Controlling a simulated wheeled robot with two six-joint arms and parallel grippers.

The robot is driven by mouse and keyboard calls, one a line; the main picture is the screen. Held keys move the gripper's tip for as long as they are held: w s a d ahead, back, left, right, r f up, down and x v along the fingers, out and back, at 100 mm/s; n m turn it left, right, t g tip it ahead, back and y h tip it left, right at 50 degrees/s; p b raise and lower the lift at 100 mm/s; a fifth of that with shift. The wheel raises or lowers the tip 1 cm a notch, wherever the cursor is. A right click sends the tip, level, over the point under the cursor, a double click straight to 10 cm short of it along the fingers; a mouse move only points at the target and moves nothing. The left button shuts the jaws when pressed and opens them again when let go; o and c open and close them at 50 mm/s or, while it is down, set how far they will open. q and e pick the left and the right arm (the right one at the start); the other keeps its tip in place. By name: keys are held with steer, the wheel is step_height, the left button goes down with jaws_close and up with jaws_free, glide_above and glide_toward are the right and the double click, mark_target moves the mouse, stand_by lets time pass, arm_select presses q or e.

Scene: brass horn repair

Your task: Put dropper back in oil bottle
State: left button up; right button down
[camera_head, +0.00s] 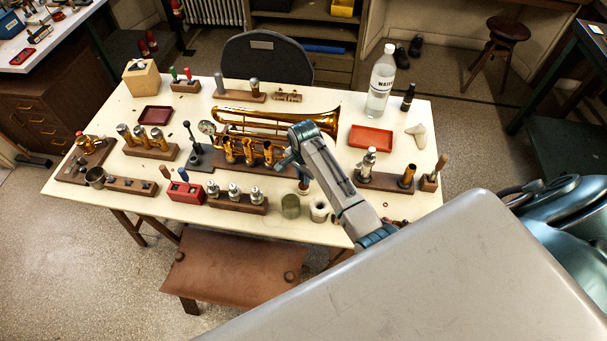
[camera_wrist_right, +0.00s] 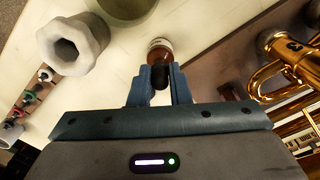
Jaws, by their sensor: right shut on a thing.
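A small brown oil bottle (camera_wrist_right: 160,50) with a pale label shows in the right wrist view, just beyond my fingertips. In the head view the bottle (camera_head: 303,188) stands near the table's front edge, partly hidden by my right arm. My right gripper (camera_wrist_right: 160,88) is shut on the black bulb of the dropper (camera_wrist_right: 160,76). The bulb lines up with the bottle's mouth. The dropper's glass part is not visible, and I cannot tell whether the dropper is fully seated. My left gripper is not in view.
The brass trumpet (camera_head: 280,121) lies behind. A valve block (camera_head: 237,200) stands to the left.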

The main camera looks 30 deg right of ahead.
steer(key=c, duration=1.3)
jaws_free()
step_height(320, 180, up, 10)
steer(key=b, duration=0.2)
steer(key=shift+b, duration=0.4)
steer(key=shift+r, duration=0.45)
